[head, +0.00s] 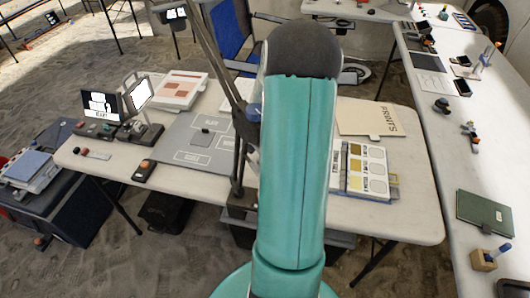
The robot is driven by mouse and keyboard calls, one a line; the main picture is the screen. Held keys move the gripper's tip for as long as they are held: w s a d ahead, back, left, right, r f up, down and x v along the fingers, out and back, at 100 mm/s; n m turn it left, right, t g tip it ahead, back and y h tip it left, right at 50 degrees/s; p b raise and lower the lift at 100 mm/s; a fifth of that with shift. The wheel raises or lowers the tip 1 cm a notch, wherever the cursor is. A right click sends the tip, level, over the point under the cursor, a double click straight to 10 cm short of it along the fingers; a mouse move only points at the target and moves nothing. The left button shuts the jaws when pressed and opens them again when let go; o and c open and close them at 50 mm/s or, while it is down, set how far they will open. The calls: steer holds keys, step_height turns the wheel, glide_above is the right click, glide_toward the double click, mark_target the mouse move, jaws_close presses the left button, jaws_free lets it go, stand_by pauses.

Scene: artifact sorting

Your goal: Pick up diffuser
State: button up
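No object in view is clearly marked as the diffuser. A bright white square panel (139,93) in a dark frame stands tilted on the left part of the near table, and it may be the diffuser, but I cannot tell for sure. A black panel (101,105) with white shapes stands just left of it. My teal arm rises through the middle of the head view and covers part of the table. My gripper is not visible, so its state and anything in it are hidden.
The near white table (415,217) carries a grey labelled mat (190,150), a swatch binder (365,172) and a PRINTS folder (368,118). A dark jointed lamp arm (240,130) stands beside my arm. Another long table (460,140) runs along the right. A blue chair (228,38) stands behind.

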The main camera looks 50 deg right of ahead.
steer(key=shift+w+d+f, duration=0.15)
steer(key=shift+w+f, duration=0.05)
steer(key=shift+f, duration=0.4)
steer(key=shift+c, duration=0.3)
jaws_close()
steer(key=shift+r, duration=0.1)
